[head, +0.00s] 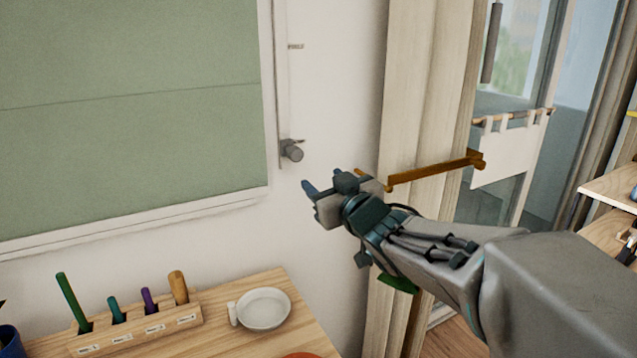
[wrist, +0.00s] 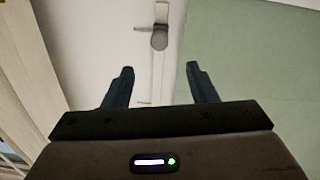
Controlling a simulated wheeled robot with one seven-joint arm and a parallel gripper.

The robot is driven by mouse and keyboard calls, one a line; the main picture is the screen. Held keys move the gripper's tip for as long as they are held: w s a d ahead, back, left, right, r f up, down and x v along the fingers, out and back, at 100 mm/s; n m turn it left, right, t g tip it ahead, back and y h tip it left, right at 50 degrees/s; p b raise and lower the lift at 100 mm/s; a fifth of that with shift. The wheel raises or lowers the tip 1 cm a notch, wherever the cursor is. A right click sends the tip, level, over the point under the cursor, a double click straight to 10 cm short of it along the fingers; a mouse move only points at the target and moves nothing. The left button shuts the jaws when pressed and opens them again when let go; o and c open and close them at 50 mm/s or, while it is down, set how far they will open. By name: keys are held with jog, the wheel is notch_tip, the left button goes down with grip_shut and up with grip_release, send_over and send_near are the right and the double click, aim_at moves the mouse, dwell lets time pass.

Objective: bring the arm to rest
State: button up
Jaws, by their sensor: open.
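My gripper (head: 322,186) is raised in front of the white wall, to the right of the green panel (head: 130,100). My arm (head: 430,245) reaches in from the lower right of the head view. In the wrist view my gripper (wrist: 162,82) shows two dark fingers standing well apart, with nothing between them. Beyond the fingers are the white wall and a grey knob (wrist: 159,38), which also shows in the head view (head: 291,150). The fingers look apart from it.
A wooden table (head: 230,335) at the lower left bears a wooden rack (head: 140,330) with several coloured sticks and a white dish (head: 264,308). A brown bar (head: 435,170) shows behind my arm. Wooden shelves (head: 612,188) stand at the right edge.

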jog(key=s+d+f+m+g+h+p, duration=0.5)
jog(key=s+d+f+g+h+p, duration=0.15)
jog(key=s+d, duration=0.25)
jog(key=s+f+m+g+p, duration=0.1)
jog(key=s+f+g+p, duration=0.3)
jog(key=s, duration=1.1)
jog(key=g, duration=0.3)
jog(key=shift+a, duration=0.4)
jog(key=shift+w+g, duration=0.1)
jog(key=shift+g, duration=0.15)
